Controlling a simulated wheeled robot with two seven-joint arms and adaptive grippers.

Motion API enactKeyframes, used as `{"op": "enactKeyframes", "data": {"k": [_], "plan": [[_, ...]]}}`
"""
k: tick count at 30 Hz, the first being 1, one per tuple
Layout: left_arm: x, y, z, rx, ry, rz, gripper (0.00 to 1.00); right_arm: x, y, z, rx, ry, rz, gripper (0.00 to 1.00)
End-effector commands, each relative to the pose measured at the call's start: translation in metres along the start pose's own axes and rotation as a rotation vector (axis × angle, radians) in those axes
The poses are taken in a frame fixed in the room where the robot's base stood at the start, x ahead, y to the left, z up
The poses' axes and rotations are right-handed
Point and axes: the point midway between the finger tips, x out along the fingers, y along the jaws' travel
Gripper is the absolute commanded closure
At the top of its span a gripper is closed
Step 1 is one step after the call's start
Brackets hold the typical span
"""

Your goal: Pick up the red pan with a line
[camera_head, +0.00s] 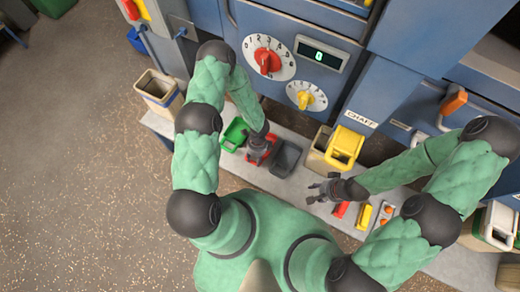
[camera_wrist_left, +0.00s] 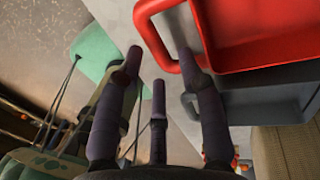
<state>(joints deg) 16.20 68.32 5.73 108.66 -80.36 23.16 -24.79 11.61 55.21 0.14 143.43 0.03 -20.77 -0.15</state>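The red pan (camera_head: 270,140) lies on the grey ledge, mostly hidden under my left gripper in the head view. In the left wrist view the red pan (camera_wrist_left: 270,35) is at the upper right, with its looped handle extending left. No line on it can be made out. My left gripper (camera_head: 258,158) is over the handle; the wrist view shows its fingers (camera_wrist_left: 158,70) apart, with the right fingertip overlapping the handle loop and the left one outside it. Contact cannot be told. My right gripper (camera_head: 318,188) is open and empty above the ledge.
A green pan (camera_head: 234,134) lies left of the red pan, and a dark grey pan (camera_head: 285,159) lies close on its right. A yellow container (camera_head: 345,145) and a beige bin (camera_head: 316,158) stand farther right. Small red (camera_head: 340,210) and yellow (camera_head: 364,217) pieces lie near my right gripper.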

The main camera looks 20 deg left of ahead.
Motion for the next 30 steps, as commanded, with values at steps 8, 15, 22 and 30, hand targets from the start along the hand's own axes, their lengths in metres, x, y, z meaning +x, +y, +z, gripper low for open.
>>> {"op": "enactKeyframes", "data": {"k": [8,15,22,30], "plan": [[0.041,0.004,0.001,0.002,0.001,0.004,0.62,0.019,0.007,-0.001,0.0,0.0,0.0,0.6],[0.044,0.003,0.001,-0.001,0.001,0.001,0.62,0.019,0.007,-0.001,0.0,0.0,0.0,0.6],[0.044,0.003,0.001,0.0,0.001,0.002,1.0,0.019,0.007,-0.001,0.0,0.0,0.0,0.6],[0.044,0.003,0.001,0.0,0.001,0.002,1.0,0.019,0.007,-0.001,0.0,0.0,0.0,0.6]]}}
